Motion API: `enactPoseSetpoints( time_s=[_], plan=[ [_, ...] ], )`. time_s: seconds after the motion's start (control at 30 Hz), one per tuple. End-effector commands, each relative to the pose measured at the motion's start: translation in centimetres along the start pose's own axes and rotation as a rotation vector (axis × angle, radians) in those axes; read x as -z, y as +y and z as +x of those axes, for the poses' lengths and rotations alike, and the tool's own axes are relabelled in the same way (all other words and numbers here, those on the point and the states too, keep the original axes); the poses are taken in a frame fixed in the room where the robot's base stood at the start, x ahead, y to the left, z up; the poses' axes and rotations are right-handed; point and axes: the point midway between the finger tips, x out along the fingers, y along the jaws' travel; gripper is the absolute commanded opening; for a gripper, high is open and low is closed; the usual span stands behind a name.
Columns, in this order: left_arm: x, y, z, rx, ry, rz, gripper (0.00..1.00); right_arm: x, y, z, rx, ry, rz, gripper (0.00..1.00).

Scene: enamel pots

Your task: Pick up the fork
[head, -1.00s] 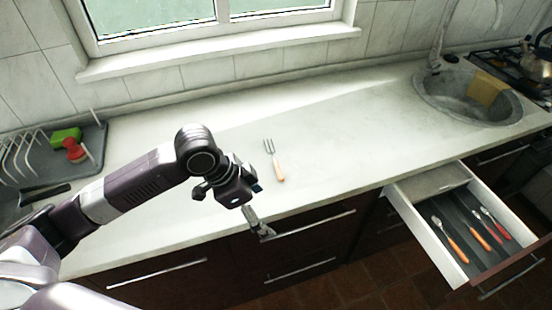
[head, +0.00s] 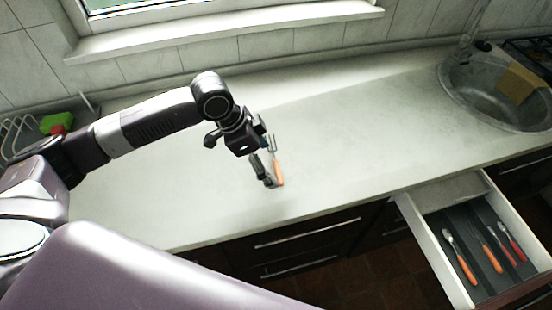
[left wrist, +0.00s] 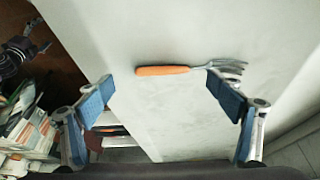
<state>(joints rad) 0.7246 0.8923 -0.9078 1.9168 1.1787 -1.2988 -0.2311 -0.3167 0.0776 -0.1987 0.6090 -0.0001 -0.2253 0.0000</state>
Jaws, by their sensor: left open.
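The fork (head: 278,168) lies flat on the pale countertop, with an orange handle toward the front edge and metal tines toward the wall. In the left wrist view the fork (left wrist: 165,70) lies crosswise, handle left and tines right. My left gripper (head: 267,178) is over the counter just left of the fork and partly hides it. In the left wrist view my left gripper (left wrist: 165,92) is open, its blue-padded fingers wide apart with nothing between them. The fork is beyond the fingertips, apart from them. My right gripper does not show clearly in the head view.
An open drawer (head: 437,246) at the right holds several orange- and red-handled utensils. A sink (head: 462,88) with a sponge (head: 518,83) is at the back right. A dish rack with a green sponge (head: 57,122) stands at the left. The counter (head: 350,140) right of the fork is clear.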

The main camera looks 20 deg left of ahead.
Motion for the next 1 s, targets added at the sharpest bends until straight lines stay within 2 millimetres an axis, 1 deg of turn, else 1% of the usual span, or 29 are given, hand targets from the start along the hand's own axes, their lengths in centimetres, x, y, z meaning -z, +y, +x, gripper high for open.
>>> enactPoseSetpoints(
  time_s=[0.03,0.1,0.2,0.37,0.47,0.57,0.87,1.0],
  plan=[
    [0.0,0.0,0.6,-0.003,-0.003,-0.003,0.85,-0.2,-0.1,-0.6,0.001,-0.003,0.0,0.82],
    [0.0,0.0,1.8,-0.004,-0.002,-0.002,0.85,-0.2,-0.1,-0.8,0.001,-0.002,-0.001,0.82],
    [0.0,-0.1,2.8,-0.001,-0.001,0.0,0.85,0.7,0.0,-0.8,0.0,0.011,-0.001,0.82],
    [-0.1,-0.1,3.3,0.0,-0.001,0.001,0.85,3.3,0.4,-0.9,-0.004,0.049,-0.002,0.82],
    [-0.1,-0.1,3.3,0.0,-0.001,0.001,0.85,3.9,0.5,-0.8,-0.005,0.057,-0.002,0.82],
    [-0.1,-0.1,3.3,0.0,-0.001,0.0,0.77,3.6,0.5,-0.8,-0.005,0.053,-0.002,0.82],
    [-0.1,-0.1,3.3,0.001,-0.001,0.0,0.44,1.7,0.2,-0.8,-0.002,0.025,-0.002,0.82],
    [-0.1,-0.1,3.2,0.001,0.0,0.0,0.42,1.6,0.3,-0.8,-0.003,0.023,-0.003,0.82]
  ],
)
